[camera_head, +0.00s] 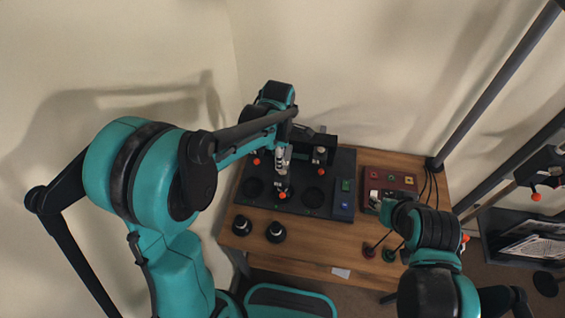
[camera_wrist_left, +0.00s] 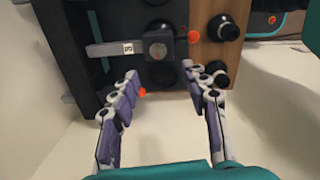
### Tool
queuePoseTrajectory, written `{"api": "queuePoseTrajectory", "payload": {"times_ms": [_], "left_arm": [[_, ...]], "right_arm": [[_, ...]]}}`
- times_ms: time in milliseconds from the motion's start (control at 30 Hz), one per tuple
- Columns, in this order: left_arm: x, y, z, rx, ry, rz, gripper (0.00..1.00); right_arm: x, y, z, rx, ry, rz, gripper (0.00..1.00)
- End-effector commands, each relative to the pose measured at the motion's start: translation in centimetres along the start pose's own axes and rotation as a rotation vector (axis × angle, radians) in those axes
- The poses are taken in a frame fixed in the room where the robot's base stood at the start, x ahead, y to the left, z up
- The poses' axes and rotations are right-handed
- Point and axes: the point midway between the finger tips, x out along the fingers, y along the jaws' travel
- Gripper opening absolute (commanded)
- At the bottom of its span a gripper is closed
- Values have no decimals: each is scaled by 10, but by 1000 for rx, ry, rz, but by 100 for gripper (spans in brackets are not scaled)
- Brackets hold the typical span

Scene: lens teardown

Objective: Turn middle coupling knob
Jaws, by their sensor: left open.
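A dark panel (camera_head: 335,205) on the wooden table holds several upright fittings and round black recesses. In the left wrist view, a round grey knob top (camera_wrist_left: 158,50) sits on a dark block with a light arm labelled B (camera_wrist_left: 127,48); I take it for the middle coupling knob. My left gripper (camera_head: 282,185) reaches down over the panel's middle and partly hides the fittings there. In the left wrist view its fingers (camera_wrist_left: 166,82) are apart, either side of the knob's line and short of it, with nothing between them. My right gripper (camera_head: 378,203) is near the red box; its jaws are unclear.
Two black round parts (camera_head: 275,232) stand on the table in front of the panel. A dark red box (camera_head: 389,181) with coloured buttons and cables stands to the right. A tray with papers (camera_head: 528,240) is at far right. Walls close in the back and left.

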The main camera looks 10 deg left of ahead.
Motion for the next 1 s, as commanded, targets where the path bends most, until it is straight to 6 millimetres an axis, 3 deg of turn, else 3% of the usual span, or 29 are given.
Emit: {"api": "queuePoseTrajectory", "payload": {"times_ms": [267,633,1000], "left_arm": [[23,7,7,-129,14,-39,46],[79,4,6,-126,13,-37,46],[89,4,6,-125,13,-37,46]], "right_arm": [[-3,0,-2,0,0,0,40],[7,0,5,0,0,0,40],[8,0,6,0,0,0,40]]}}
